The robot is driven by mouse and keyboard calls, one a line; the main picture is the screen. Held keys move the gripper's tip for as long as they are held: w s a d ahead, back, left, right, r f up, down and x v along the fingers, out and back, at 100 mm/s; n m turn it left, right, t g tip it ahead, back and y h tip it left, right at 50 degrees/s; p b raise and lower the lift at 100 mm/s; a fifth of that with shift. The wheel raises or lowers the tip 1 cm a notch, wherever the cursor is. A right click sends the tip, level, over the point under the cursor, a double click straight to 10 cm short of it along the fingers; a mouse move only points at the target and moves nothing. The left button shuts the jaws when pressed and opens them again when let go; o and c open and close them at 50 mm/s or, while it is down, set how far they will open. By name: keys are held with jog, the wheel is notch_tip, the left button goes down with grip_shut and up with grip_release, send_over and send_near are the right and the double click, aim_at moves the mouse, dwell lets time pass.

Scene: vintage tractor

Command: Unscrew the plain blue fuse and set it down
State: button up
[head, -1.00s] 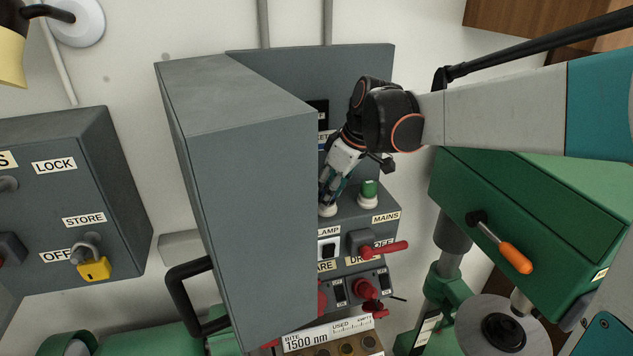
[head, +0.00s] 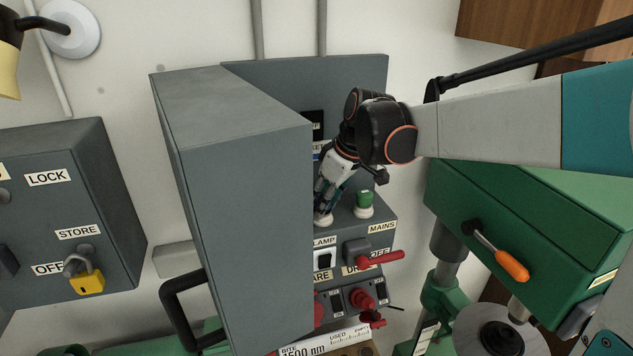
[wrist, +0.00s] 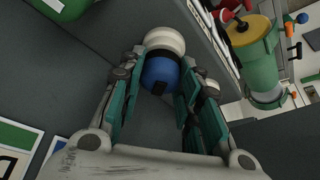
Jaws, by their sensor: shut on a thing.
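The blue fuse (wrist: 160,72) shows in the wrist view between the fingers of my gripper (wrist: 158,90), with a white round base (wrist: 165,40) at its far end. A small dark patch shows on the fuse's near end. My gripper is shut on the blue fuse. In the head view my gripper (head: 326,196) points down at the grey ledge of the fuse box, and its fingers hide the blue fuse. A white base (head: 323,220) shows just under the fingertips. I cannot tell whether the fuse is still seated in its base.
A green fuse (head: 365,198) in a white holder stands close to the right of my gripper. The large grey open door (head: 240,220) stands close on the left. A red-handled mains switch (head: 380,258) juts out below. A green machine box (head: 540,220) stands at right.

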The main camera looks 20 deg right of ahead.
jog(key=shift+n, duration=0.4)
jog(key=shift+n+g+y, duration=0.3)
jog(key=shift+n+g, duration=0.1)
jog(key=shift+n, duration=0.5)
jog(key=shift+n+g, duration=0.3)
jog(key=shift+n, duration=0.6)
jog(key=shift+w+d+n+y, duration=0.1)
jog(key=shift+n+y, duration=0.2)
jog(key=shift+n, duration=0.3)
jog(key=shift+g, duration=0.3)
